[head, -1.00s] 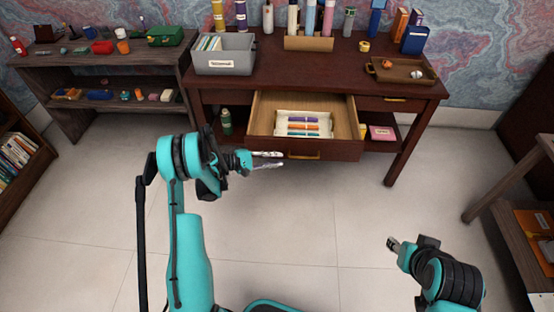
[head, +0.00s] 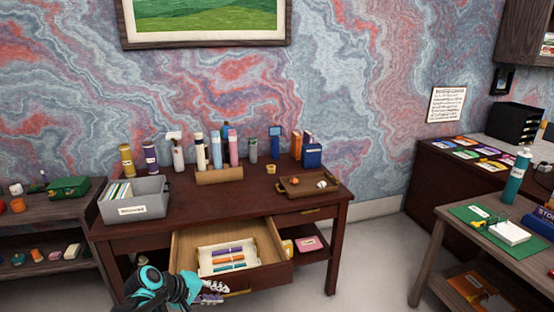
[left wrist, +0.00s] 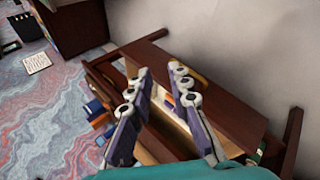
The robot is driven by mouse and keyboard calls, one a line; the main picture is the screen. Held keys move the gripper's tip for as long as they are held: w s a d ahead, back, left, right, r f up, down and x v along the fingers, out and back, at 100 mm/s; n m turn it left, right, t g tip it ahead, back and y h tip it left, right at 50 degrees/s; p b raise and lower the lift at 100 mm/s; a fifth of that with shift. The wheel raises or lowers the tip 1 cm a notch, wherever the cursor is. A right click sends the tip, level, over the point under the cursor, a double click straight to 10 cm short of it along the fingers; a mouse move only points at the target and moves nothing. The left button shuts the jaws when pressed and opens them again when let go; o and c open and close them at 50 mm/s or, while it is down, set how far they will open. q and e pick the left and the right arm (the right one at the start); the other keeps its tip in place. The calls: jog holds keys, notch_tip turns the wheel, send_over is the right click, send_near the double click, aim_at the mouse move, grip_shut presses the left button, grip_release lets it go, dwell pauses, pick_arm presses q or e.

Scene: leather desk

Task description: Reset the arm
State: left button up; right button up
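My left arm and left gripper (head: 218,291) show at the bottom of the head view, in front of the desk's open drawer (head: 262,280). In the left wrist view the two fingers of this gripper (left wrist: 161,72) stand apart with nothing between them, with the desk and drawer beyond. My right arm and gripper are outside both current views.
The dark desk (head: 240,200) carries a grey bin (head: 135,208), several bottles and a wooden tray (head: 300,192). Its open drawer holds a white tray (head: 206,264) with coloured markers. A side table (head: 445,235) stands at right. Bare floor (head: 370,270) lies between them.

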pick_arm(q)
jog(key=s+r+m+y, duration=0.1)
jog(key=s+m+y, duration=0.2)
jog(key=s, duration=0.8)
jog(key=s+r+m+t+y, duration=0.1)
jog(key=s+m, duration=0.4)
jog(key=s, duration=0.6)
jog(key=shift+s+a+r+y, duration=0.25)
jog(key=shift+r+y, duration=0.5)
jog(key=shift+y, duration=0.45)
jog(key=shift+w, duration=0.1)
